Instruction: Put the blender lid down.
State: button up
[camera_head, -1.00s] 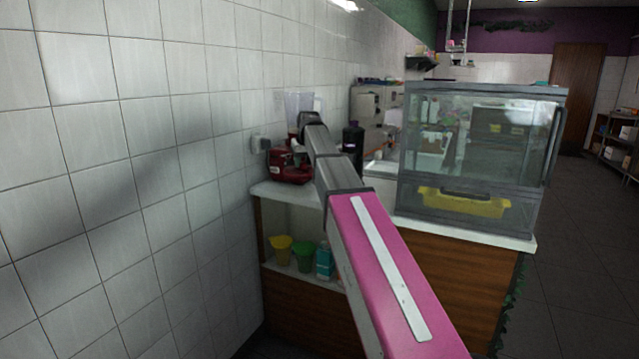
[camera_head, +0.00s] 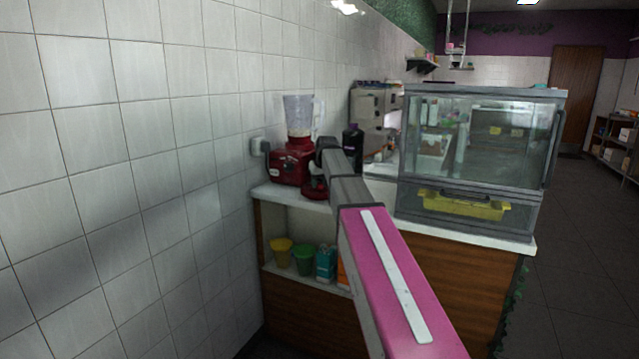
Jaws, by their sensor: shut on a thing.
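The red blender (camera_head: 290,163) stands on the white counter against the tiled wall. Its clear jar (camera_head: 299,112) is open at the top, with some pale contents low in it. The red blender lid (camera_head: 314,193) is just right of the blender base, at counter height. My gripper (camera_head: 317,177) is above the lid at the far end of my arm, shut on it. The fingers are small, dark and partly hidden by my arm. I cannot tell whether the lid touches the counter.
A dark bottle (camera_head: 352,148) stands behind my arm. A glass display case (camera_head: 480,150) fills the right of the counter (camera_head: 385,190). A yellow cup (camera_head: 281,252), a green cup (camera_head: 303,259) and a blue carton (camera_head: 326,263) are on the shelf below.

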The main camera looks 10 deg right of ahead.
jog(key=o, duration=1)
jog(key=shift+f, duration=0.1)
jog(key=v, duration=1.2)
